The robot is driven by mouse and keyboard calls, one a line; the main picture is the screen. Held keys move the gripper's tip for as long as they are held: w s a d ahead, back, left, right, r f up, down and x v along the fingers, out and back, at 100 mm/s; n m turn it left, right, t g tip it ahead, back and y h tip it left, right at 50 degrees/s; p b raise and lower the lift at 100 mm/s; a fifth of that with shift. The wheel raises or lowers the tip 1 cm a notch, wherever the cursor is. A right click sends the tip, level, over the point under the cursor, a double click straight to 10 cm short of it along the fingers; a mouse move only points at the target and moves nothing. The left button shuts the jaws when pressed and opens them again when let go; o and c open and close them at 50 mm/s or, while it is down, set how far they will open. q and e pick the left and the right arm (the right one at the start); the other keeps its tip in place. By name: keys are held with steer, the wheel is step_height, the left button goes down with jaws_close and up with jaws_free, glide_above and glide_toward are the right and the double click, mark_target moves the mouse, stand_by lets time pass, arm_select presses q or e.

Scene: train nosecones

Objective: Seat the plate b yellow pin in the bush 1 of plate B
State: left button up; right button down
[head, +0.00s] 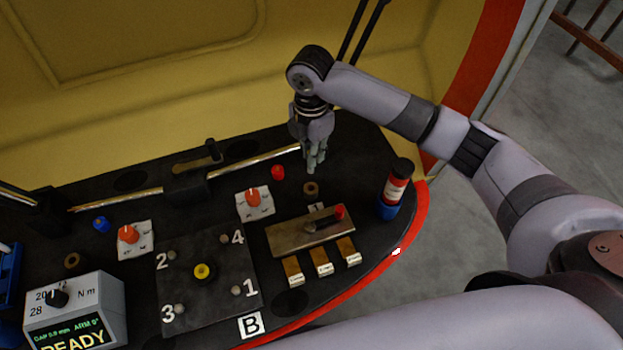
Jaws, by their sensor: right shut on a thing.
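Plate B (218,303) is a dark square plate on the black console, with the label B (251,325) at its front edge. Its corners carry the numbers 1 to 4, each beside a small grey round bush. Bush 1 (236,291) is at the front right corner and looks uncovered. A round yellow piece with a dark centre (204,272) sits mid-plate; I cannot tell whether it is the yellow pin. My right gripper (314,169) points down above the back right of the console, away from plate B. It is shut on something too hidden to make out. My left gripper is out of view.
A red cap (278,172) and a brown ring (310,188) lie near my right gripper. A brass lever plate (286,240) and a red-white bottle (396,185) stand to the right of plate B. A box reading READY (110,310) stands left. A metal rail (120,199) runs behind.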

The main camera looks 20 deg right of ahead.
step_height(320, 180, down, 10)
steer(key=shift+f, duration=0.25)
stand_by(0.3)
steer(key=c, duration=1.6)
jaws_free()
steer(key=shift+f, duration=0.1)
steer(key=shift+c, duration=0.2)
step_height(320, 180, up, 12)
steer(key=shift+a+r, duration=0.1)
steer(key=shift+r, duration=0.05)
